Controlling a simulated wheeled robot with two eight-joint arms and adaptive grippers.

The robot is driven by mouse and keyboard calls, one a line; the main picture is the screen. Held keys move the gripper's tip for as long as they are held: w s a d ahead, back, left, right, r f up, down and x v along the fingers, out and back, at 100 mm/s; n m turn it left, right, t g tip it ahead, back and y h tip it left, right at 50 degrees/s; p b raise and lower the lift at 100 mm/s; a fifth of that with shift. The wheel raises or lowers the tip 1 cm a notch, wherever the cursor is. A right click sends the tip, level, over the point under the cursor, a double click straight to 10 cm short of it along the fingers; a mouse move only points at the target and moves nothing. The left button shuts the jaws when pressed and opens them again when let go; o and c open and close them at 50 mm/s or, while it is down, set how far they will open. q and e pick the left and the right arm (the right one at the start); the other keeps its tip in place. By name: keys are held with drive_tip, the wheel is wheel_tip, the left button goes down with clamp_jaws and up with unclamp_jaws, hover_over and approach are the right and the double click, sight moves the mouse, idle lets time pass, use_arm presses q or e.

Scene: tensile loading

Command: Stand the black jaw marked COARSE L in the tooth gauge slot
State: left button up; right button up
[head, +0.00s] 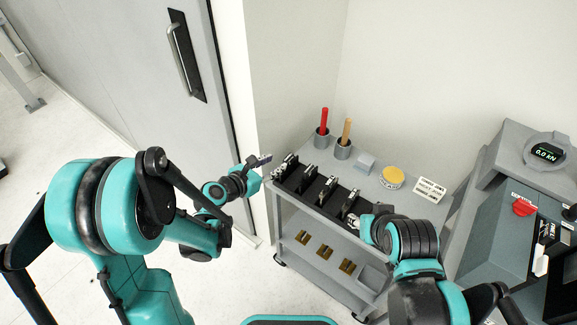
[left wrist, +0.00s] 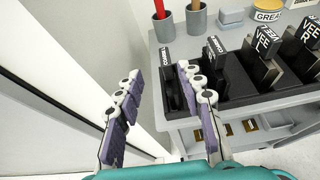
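Several black jaws stand in a black rack (head: 325,200) on the cart top, with white labels on their tops. In the left wrist view the two leftmost jaws, the end jaw (left wrist: 171,88) and its neighbour (left wrist: 216,78), have labels reading COARSE; their side letters are not legible. I cannot identify the tooth gauge slot.
On the cart stand a red-handled tool (head: 324,122) and a tan-handled one (head: 347,130) in cups, a grey block (head: 366,163), a yellow grease tin (head: 391,178) and a white card (head: 430,189). Brass pieces (head: 324,251) lie on the lower shelf. A testing machine (head: 500,205) stands right.

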sight(286, 160)
use_arm(q)
drive_tip(key=shift+w+d+f, duration=0.2)
drive_tip(key=shift+d, duration=0.1)
drive_tip(key=b+x, duration=0.1)
drive_tip(key=x, duration=0.2)
drive_tip(key=b+x, duration=0.1)
drive_tip(key=x, duration=0.3)
drive_tip(key=shift+s+d+b, duration=0.15)
drive_tip(key=shift+d+b, duration=0.1)
drive_tip(key=shift+b, duration=0.1)
drive_tip(key=shift+s+r, duration=0.1)
drive_tip(key=shift+r, duration=0.05)
drive_tip(key=shift+c, duration=1.3)
clamp_jaws()
